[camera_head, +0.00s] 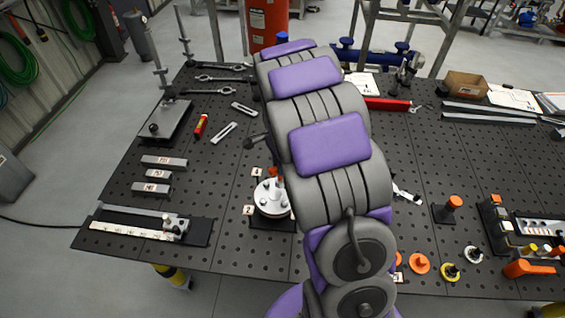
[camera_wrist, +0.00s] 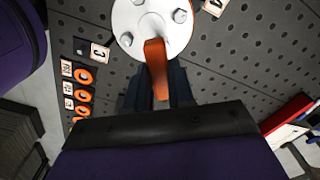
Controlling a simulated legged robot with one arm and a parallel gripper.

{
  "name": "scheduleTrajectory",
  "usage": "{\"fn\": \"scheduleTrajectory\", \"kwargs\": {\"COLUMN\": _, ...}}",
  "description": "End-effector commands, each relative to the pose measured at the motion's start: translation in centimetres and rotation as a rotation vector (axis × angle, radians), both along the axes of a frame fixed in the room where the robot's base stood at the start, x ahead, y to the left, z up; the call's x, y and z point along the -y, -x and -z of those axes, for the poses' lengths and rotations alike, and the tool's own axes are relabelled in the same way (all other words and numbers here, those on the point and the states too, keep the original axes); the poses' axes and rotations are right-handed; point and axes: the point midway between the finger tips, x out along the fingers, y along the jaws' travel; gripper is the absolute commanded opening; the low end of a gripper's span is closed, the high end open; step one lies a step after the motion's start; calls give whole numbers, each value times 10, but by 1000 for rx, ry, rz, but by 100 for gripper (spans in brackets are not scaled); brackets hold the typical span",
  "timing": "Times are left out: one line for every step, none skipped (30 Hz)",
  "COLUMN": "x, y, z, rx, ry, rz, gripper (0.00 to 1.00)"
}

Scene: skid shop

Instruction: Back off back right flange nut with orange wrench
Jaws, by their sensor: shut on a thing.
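The white round flange (camera_head: 270,198) with several bolts and nuts stands on a dark base on the perforated table, left of my arm. It also shows at the top of the wrist view (camera_wrist: 150,22). The orange wrench (camera_wrist: 156,62) is shut in my gripper (camera_wrist: 157,88), and its far end reaches over the flange's near edge. A hex nut shows on either side of the wrench, at left (camera_wrist: 126,39) and right (camera_wrist: 180,16). The wrench covers the spot beneath its end, so I cannot tell whether it sits around a nut. My arm hides the gripper in the head view.
Number cards 3 (camera_wrist: 100,52) and 4 (camera_wrist: 214,5) lie near the flange. Several orange rings (camera_wrist: 83,76) are at left in the wrist view. A ruler fixture (camera_head: 135,228) and metal blocks (camera_head: 164,161) lie left of the flange. Bare table lies between them.

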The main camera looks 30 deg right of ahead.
Motion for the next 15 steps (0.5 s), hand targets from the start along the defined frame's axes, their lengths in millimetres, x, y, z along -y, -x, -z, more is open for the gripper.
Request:
{"fn": "scheduleTrajectory", "kwargs": {"x": 3, "y": 0, "z": 0, "rx": 1, "ry": -2, "rz": 1, "gripper": 0}}
{"fn": "scheduleTrajectory", "kwargs": {"x": 3, "y": 0, "z": 1, "rx": 0, "ry": -2, "rz": 1, "gripper": 0}}
{"fn": "scheduleTrajectory", "kwargs": {"x": 4, "y": 0, "z": 1, "rx": 0, "ry": -3, "rz": 2, "gripper": 0}}
{"fn": "scheduleTrajectory", "kwargs": {"x": 5, "y": 0, "z": 1, "rx": 0, "ry": -3, "rz": 2, "gripper": 0}}
{"fn": "scheduleTrajectory", "kwargs": {"x": 6, "y": 0, "z": 2, "rx": 0, "ry": -4, "rz": 2, "gripper": 0}}
{"fn": "scheduleTrajectory", "kwargs": {"x": 7, "y": 0, "z": 3, "rx": 0, "ry": -5, "rz": 2, "gripper": 0}}
{"fn": "scheduleTrajectory", "kwargs": {"x": 7, "y": 0, "z": 3, "rx": 0, "ry": -5, "rz": 2, "gripper": 0}}
{"fn": "scheduleTrajectory", "kwargs": {"x": 8, "y": 0, "z": 4, "rx": 0, "ry": -6, "rz": 2, "gripper": 0}}
{"fn": "scheduleTrajectory", "kwargs": {"x": 8, "y": 0, "z": 5, "rx": 0, "ry": -6, "rz": 2, "gripper": 0}}
{"fn": "scheduleTrajectory", "kwargs": {"x": 8, "y": 0, "z": 5, "rx": 0, "ry": -6, "rz": 2, "gripper": 0}}
{"fn": "scheduleTrajectory", "kwargs": {"x": 7, "y": 0, "z": 6, "rx": 0, "ry": -5, "rz": 2, "gripper": 0}}
{"fn": "scheduleTrajectory", "kwargs": {"x": 6, "y": 0, "z": 6, "rx": 0, "ry": -5, "rz": 2, "gripper": 0}}
{"fn": "scheduleTrajectory", "kwargs": {"x": 5, "y": 0, "z": 7, "rx": -1, "ry": -4, "rz": 2, "gripper": 0}}
{"fn": "scheduleTrajectory", "kwargs": {"x": 4, "y": 0, "z": 7, "rx": -1, "ry": -3, "rz": 2, "gripper": 0}}
{"fn": "scheduleTrajectory", "kwargs": {"x": 4, "y": 0, "z": 8, "rx": -1, "ry": -3, "rz": 2, "gripper": 0}}
